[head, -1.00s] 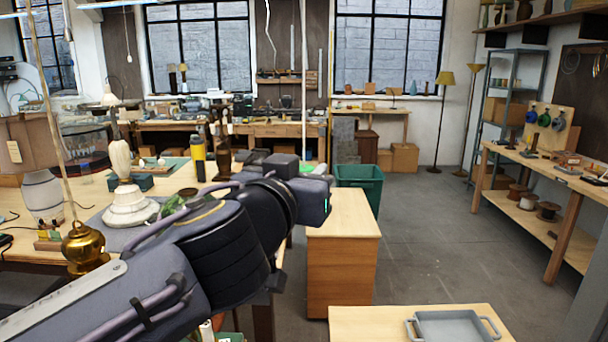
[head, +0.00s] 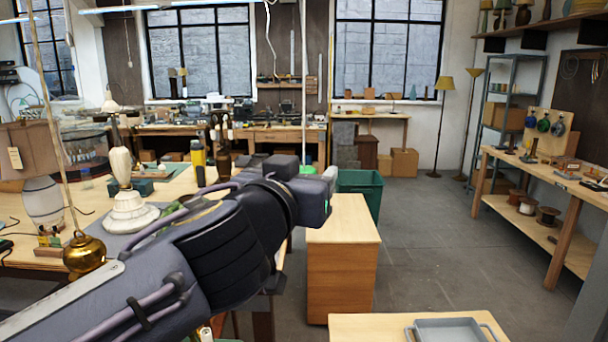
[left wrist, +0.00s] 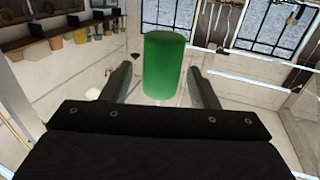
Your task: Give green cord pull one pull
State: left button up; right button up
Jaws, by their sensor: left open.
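The green cord pull (head: 307,169) shows as a small green piece just behind my left gripper in the head view. A thin pale cord (head: 303,80) runs straight up from it. My left gripper (head: 328,178) is at the end of the arm from the left, and its own wrist hides part of it. In the left wrist view the pull (left wrist: 164,65) is a green cylinder seen between the two open fingers (left wrist: 160,78), with a gap on each side. I cannot tell how deep it sits between them. My right gripper is not in view.
A workbench with a white lamp base (head: 130,207) and a hanging brass lamp part (head: 84,254) is on the left. A wooden cabinet (head: 342,260) and a green bin (head: 361,188) stand beyond the gripper. A grey tray (head: 455,330) is at the front. The floor at right is clear.

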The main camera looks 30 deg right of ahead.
pick_arm(q)
jog(key=shift+s+a, duration=0.1)
jog(key=shift+s+a+f+b, duration=0.1)
jog(key=shift+s+a+b, duration=0.1)
jog(key=shift+a+b, duration=0.1)
jog(key=b+v, duration=0.2)
jog(key=v, duration=0.4)
jog(key=w+a+f+n+y, duration=0.25)
jog(key=a+f, duration=0.35)
jog(key=a, duration=0.4)
jog(key=w+a+f+n+y, duration=0.15)
jog(key=a+f+y, duration=0.25)
jog(key=a+f, duration=0.45)
jog(key=w+a+f+n+y, duration=0.1)
jog(key=a+f+n+y, duration=0.3)
jog(key=a, duration=0.7)
jog(key=s+a+f+n+g+y, duration=0.1)
jog(key=s+a+f+g, duration=0.1)
jog(key=s+a+f, duration=0.4)
jog(key=s+a+f+n+g, duration=0.1)
jog(key=s+a+f+g, duration=0.1)
jog(key=a+f, duration=0.35)
jog(key=s+d+f+n+g+h, duration=0.1)
jog(key=s+f+g, duration=0.1)
jog(key=s+f, duration=0.6)
jog(key=shift+s+f+n, duration=0.25)
jog(key=shift+f+n, duration=0.15)
jog(key=shift+f, duration=0.05)
jog(key=shift+d+h, duration=0.15)
jog(key=shift+h, duration=0.1)
